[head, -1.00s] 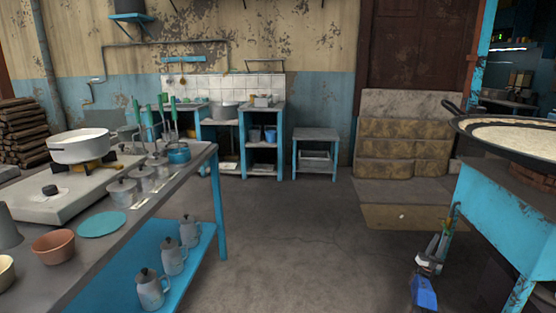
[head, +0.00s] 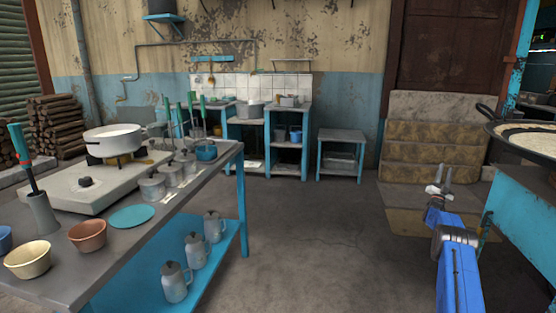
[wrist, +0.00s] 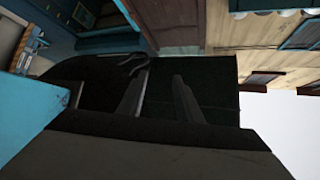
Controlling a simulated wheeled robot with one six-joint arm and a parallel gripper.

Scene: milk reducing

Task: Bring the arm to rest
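My gripper (head: 441,177) shows at the right of the head view, at the end of my blue and grey arm. It is raised in the air, left of the turquoise stand. Its two fingers are apart, and nothing shows between them. In the wrist view, both dark fingers of my gripper (wrist: 158,88) also stand apart with an empty gap. A dark pan with a loop handle (wrist: 133,62) lies beyond the fingers there, and the view is tilted sideways.
A turquoise stand (head: 520,212) bearing a wide black pan (head: 545,150) is close on the right. A grey-topped table (head: 62,276) with pots, bowls and a white pan (head: 113,138) is on the left. Stone steps (head: 430,135) rise behind. The middle floor (head: 330,235) is clear.

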